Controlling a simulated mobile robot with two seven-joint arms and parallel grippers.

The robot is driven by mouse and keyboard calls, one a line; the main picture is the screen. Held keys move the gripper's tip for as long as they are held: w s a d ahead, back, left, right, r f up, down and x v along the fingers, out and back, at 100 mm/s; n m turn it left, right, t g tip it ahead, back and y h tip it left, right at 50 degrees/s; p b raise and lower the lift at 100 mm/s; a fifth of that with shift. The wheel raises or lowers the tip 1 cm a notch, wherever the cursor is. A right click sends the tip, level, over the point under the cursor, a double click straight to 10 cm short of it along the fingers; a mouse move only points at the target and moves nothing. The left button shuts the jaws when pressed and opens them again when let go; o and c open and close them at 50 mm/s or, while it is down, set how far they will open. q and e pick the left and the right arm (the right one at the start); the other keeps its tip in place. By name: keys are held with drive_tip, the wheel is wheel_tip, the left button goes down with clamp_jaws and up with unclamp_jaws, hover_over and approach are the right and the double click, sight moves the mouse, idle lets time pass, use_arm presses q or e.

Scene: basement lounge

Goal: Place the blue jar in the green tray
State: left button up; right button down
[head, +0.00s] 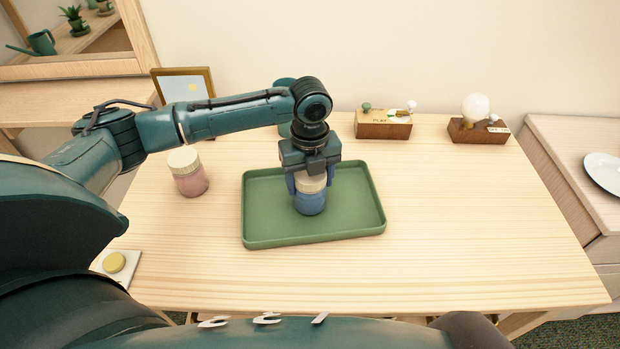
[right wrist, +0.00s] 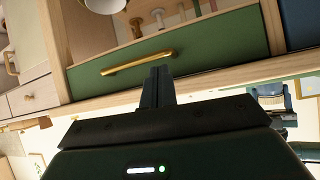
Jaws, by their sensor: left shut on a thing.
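The blue jar (head: 310,201) has a cream lid and stands upright within the outline of the green tray (head: 362,220). My left gripper (head: 310,182) reaches down from above and is shut on the jar around its lid and upper part. I cannot tell whether the jar's base touches the tray floor. The tray lies on the wooden table and holds nothing else that I can see. My right gripper (right wrist: 157,87) shows only in the right wrist view. Its fingers are together and empty, in front of a green drawer with a brass handle.
A pink jar (head: 188,172) with a cream lid stands left of the tray. A picture frame (head: 183,72), two wooden blocks (head: 384,129) (head: 478,135) with small items and a teal object (head: 284,84) stand at the back. The table's right side (head: 480,220) is clear.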

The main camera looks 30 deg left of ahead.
use_arm(q)
drive_tip(key=shift+f, duration=0.15)
drive_tip(key=o, duration=1.1)
drive_tip(key=shift+c, duration=0.2)
wheel_tip(320, 180, up, 12)
drive_tip(key=shift+r, duration=0.15)
